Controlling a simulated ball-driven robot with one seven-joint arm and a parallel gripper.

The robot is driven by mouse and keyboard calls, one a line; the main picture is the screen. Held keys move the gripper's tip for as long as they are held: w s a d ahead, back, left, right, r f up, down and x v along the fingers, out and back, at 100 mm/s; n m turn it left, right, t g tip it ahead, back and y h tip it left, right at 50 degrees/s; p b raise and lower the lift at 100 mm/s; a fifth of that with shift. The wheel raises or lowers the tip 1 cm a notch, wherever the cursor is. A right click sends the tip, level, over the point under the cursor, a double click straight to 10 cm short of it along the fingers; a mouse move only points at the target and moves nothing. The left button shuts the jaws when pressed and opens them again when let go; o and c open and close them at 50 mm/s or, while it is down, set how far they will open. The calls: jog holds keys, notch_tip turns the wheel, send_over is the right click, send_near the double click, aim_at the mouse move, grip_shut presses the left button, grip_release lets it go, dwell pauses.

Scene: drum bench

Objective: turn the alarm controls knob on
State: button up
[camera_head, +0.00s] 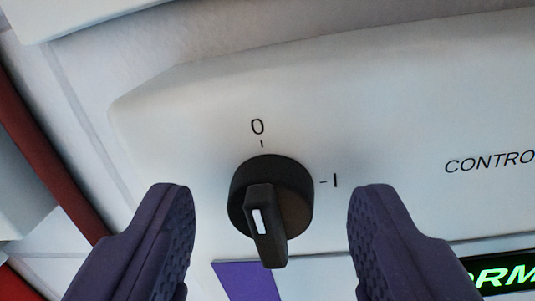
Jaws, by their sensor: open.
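The black alarm controls knob (292,187) sits on a white panel in the middle of the camera view. Its raised grip bar (266,230) runs roughly up and down, with a white stripe on its end. The bar lines up roughly with the 0 mark (258,127) above the knob. The 1 mark (335,181) is to the knob's right. My gripper (272,200) is open, with one purple finger on each side of the knob. A gap shows between each finger and the knob, so the jaws hold nothing.
The white control panel (405,100) carries partly cut-off lettering at right. A display with green letters (505,274) is at lower right, near the right finger. A purple patch (246,281) lies below the knob. A dark red strip (50,150) runs down the left side.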

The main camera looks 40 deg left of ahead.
jog(key=shift+w+a, duration=0.1)
jog(key=shift+w, duration=0.15)
jog(key=shift+c, duration=0.2)
jog(key=c, duration=1)
